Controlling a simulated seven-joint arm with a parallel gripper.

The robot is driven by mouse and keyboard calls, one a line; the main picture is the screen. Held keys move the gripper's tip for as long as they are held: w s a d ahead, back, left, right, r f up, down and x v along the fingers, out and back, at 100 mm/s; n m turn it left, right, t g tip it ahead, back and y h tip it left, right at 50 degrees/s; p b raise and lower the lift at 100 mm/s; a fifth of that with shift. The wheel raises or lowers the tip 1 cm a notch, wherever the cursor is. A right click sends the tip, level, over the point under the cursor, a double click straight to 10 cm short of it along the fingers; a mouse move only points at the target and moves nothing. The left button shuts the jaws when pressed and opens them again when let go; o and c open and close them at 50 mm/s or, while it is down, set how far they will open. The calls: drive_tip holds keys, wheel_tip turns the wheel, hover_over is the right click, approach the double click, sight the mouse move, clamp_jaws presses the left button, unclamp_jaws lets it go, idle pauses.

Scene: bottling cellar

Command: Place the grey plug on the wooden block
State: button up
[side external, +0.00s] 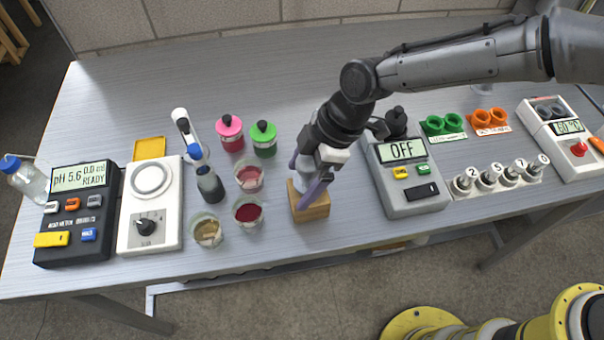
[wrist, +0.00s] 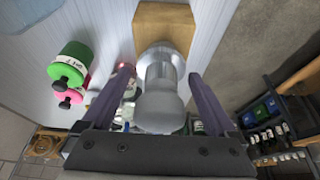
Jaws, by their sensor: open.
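The wooden block (side external: 312,208) stands near the front middle of the bench, and it also shows at the top of the wrist view (wrist: 163,25). The grey plug (wrist: 160,95) is upright, its far end against the block's top face; it appears to rest there. My gripper (wrist: 160,75) is open, with one purple finger on each side of the plug and a visible gap at each side. In the side view my gripper (side external: 303,183) is low over the block and its fingers partly hide the plug.
Left of the block stand cups of red (side external: 248,213) and tan liquid (side external: 207,232), and pink (side external: 230,133) and green (side external: 264,138) jars. A grey meter reading OFF (side external: 408,195) stands close on the right. The bench's front edge is near.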

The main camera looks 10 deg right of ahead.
drive_tip(key=v, duration=1.2)
drive_tip(key=shift+d+r, duration=0.15)
drive_tip(key=shift+r, duration=0.05)
drive_tip(key=s+d+r+m+t, duration=0.1)
drive_tip(key=s+d+r+m, duration=0.15)
drive_tip(key=d, duration=0.55)
drive_tip(key=s+d+r+m+t+h, duration=0.1)
drive_tip(key=d+r+m, duration=0.2)
drive_tip(key=d, duration=0.5)
drive_tip(key=s+d+r+m+t, duration=0.1)
drive_tip(key=d+r+m, duration=0.2)
drive_tip(key=d, duration=0.5)
drive_tip(key=s+d+f+m+t+h, duration=0.2)
drive_tip(key=s+d+m, duration=0.7)
drive_tip(key=s+d, duration=0.5)
drive_tip(key=shift+s+d+f+t+h, duration=0.2)
drive_tip(key=shift+s+f+t+h, duration=0.1)
drive_tip(key=shift+s+f+h, duration=0.35)
